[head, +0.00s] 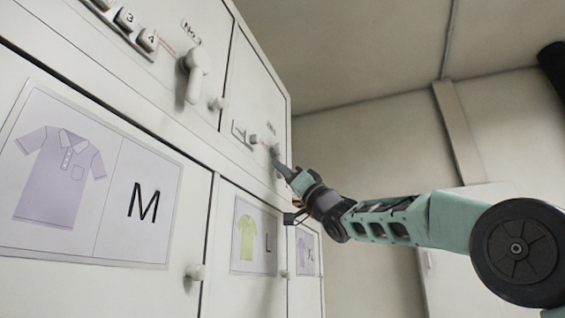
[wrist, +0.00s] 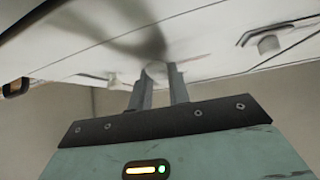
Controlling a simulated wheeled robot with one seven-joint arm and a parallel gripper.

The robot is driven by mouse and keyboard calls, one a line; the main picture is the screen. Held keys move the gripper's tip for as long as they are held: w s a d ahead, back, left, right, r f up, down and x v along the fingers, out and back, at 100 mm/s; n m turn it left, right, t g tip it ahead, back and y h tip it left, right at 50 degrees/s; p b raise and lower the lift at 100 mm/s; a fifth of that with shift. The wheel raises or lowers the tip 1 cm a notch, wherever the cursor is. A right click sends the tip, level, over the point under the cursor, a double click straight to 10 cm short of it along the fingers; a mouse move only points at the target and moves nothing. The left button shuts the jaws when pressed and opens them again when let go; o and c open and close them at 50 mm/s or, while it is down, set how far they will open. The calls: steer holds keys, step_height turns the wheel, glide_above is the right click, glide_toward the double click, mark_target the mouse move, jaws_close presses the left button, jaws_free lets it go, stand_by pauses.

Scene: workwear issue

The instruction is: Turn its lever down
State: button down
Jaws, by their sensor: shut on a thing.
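My gripper (head: 284,168) reaches a far upper locker door (head: 258,85) in the head view. In the wrist view my gripper (wrist: 157,82) has its two fingers on either side of a pale round-ended piece (wrist: 155,70) on the white locker front, and it is shut on it. I cannot tell whether this piece is the lever or a door knob. At the far door a small fitting (head: 274,150) shows just above the fingers; its details are too small to read. A nearer upper door carries a white lever (head: 194,74), apart from my gripper, pointing downward.
Lower doors bear shirt pictures marked M (head: 92,180) and L (head: 253,237). White round knobs (head: 217,103) (head: 195,271) stick out from the doors. Number buttons (head: 135,30) sit at the top left. Open room lies right of the lockers, before a beige wall (head: 370,145).

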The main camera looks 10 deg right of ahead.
steer(key=shift+w+d+r+n+g+y+p, duration=0.15)
steer(key=shift+w+n+g+y+p, duration=0.1)
steer(key=shift+n+g+y, duration=0.5)
steer(key=shift+w+d+f+n+g+y+p, duration=0.15)
steer(key=shift+n+g+y, duration=0.25)
steer(key=shift+n, duration=0.55)
steer(key=shift+g, duration=0.25)
steer(key=shift+r, duration=0.1)
steer(key=c, duration=1.3)
jaws_free()
steer(key=b+v, duration=1)
steer(key=v, duration=0.7)
steer(key=shift+f+b, duration=0.3)
steer(key=shift+f, duration=0.05)
